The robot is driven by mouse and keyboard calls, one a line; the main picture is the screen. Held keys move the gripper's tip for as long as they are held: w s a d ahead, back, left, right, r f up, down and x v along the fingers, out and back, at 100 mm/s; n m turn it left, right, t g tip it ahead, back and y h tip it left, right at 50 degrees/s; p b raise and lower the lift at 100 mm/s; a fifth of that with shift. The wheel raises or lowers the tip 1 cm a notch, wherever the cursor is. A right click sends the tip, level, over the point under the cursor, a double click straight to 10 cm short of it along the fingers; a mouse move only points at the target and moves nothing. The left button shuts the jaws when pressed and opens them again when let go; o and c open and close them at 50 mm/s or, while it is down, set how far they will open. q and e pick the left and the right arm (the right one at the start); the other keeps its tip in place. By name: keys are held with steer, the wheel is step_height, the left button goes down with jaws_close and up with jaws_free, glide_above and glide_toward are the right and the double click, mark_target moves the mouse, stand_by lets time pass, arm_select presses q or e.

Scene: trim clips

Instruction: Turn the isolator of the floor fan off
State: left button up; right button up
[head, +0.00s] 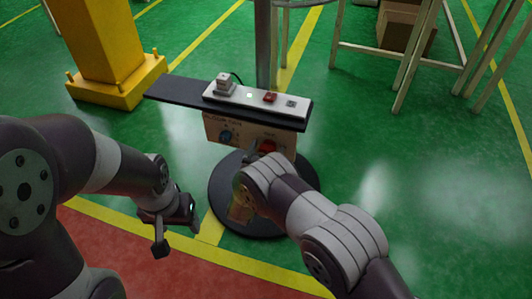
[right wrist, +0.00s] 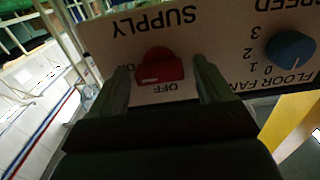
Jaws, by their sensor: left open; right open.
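The floor fan's control panel (head: 245,133) hangs under a dark shelf on a post. Its red isolator knob (head: 267,146) shows partly behind my right arm in the head view. In the right wrist view the red knob (right wrist: 160,68) sits under the upside-down word SUPPLY, with OFF beside it and another label partly hidden by a finger. My right gripper (right wrist: 160,75) is open, one finger on each side of the knob; I cannot tell whether they touch it. My left gripper (head: 178,232) is open and empty, left of the panel and above the floor.
A blue speed dial (head: 225,136) is beside the isolator; it also shows in the right wrist view (right wrist: 291,49). A white power strip (head: 250,96) lies on the shelf (head: 175,88). The post has a round dark base (head: 220,190). A yellow column (head: 105,45) stands behind left.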

steer(key=c, duration=1.1)
steer(key=shift+o, duration=0.3)
steer(key=shift+r, duration=0.1)
steer(key=n+p, duration=0.1)
steer(key=n, duration=0.2)
steer(key=shift+n, duration=0.4)
steer(key=n+p, duration=0.1)
steer(key=n, duration=0.3)
steer(key=shift+a+n, duration=0.15)
steer(key=shift+n, duration=0.15)
steer(key=n, duration=0.4)
steer(key=shift+w+p, duration=0.1)
steer(key=shift+p, duration=0.2)
steer(key=shift+n, duration=2.7)
